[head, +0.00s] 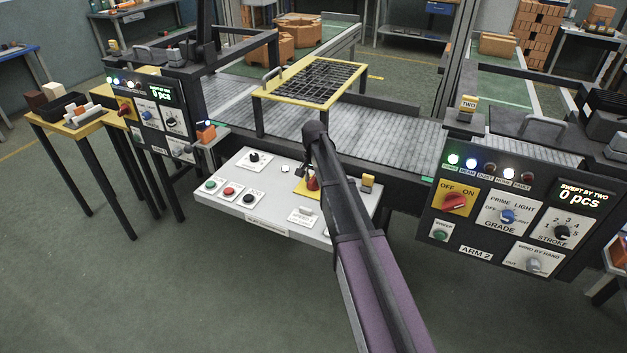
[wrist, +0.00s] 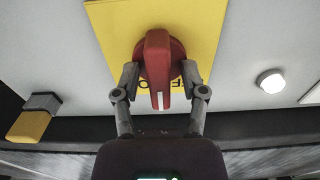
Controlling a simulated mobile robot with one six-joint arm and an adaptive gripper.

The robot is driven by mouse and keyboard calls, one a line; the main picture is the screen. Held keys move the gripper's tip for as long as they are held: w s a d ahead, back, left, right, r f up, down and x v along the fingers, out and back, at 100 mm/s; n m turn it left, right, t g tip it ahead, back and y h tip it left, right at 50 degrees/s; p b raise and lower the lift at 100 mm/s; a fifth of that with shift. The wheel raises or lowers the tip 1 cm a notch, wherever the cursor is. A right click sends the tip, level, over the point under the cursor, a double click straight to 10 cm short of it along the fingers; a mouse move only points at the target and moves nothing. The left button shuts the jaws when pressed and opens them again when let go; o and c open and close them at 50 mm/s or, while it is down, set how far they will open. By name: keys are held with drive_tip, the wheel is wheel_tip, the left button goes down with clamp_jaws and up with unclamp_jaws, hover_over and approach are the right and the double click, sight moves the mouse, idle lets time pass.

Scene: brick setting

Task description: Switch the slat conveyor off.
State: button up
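The slat conveyor (head: 390,128) runs behind a light grey control panel (head: 270,225). On the panel, a red rotary switch (head: 313,184) sits on a yellow plate (head: 299,188), partly hidden by my arm. In the wrist view the red switch (wrist: 158,60) has its bar lengthwise in the picture, its white mark at the lower end over partly covered black lettering on the yellow plate (wrist: 107,30). My gripper (wrist: 160,76) has one finger on each side of the bar, with narrow gaps visible; contact with the round base cannot be told.
The panel also carries green (head: 210,186), red (head: 229,191) and black (head: 248,199) buttons, a black knob (head: 254,158) and a yellow-topped part (head: 368,181). The ARM 2 box (head: 480,250) stands right, another control box (head: 150,118) left. A yellow-framed grate (head: 265,96) stands over the conveyor.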

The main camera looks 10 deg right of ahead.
clamp_jaws()
drive_tip(key=shift+n, duration=0.4)
drive_tip(key=n, duration=0.8)
drive_tip(key=shift+n, duration=0.3)
idle(0.3)
drive_tip(key=shift+o, duration=1.5)
unclamp_jaws()
